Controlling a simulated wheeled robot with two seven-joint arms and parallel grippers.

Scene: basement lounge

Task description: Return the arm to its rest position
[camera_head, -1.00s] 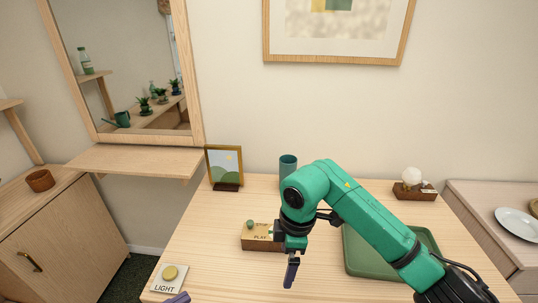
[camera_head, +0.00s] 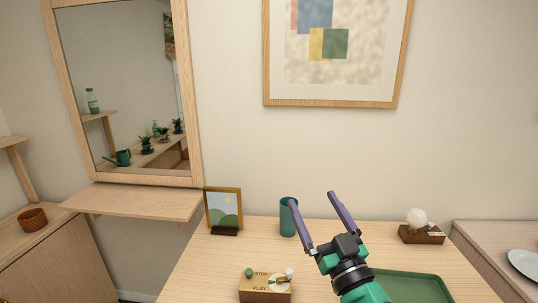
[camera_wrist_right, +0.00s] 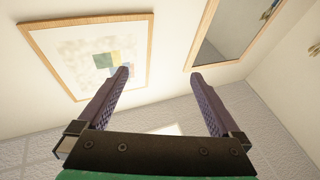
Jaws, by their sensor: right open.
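My right gripper (camera_head: 316,220) points up and away above the table, with its two purple fingers spread wide and nothing between them. My green right arm comes in from the bottom edge, below the gripper. In the right wrist view the open fingers (camera_wrist_right: 160,82) frame only the wall, between the framed picture (camera_wrist_right: 95,50) and the mirror (camera_wrist_right: 212,38). My left gripper is not in view.
On the table (camera_head: 215,262) are a wooden box with PLAY and STOP labels (camera_head: 265,290), a photo frame (camera_head: 223,210), a teal cup (camera_head: 287,218), a green tray (camera_head: 412,288) and a bulb lamp (camera_head: 420,228). A shelf (camera_head: 132,202) juts out below the mirror.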

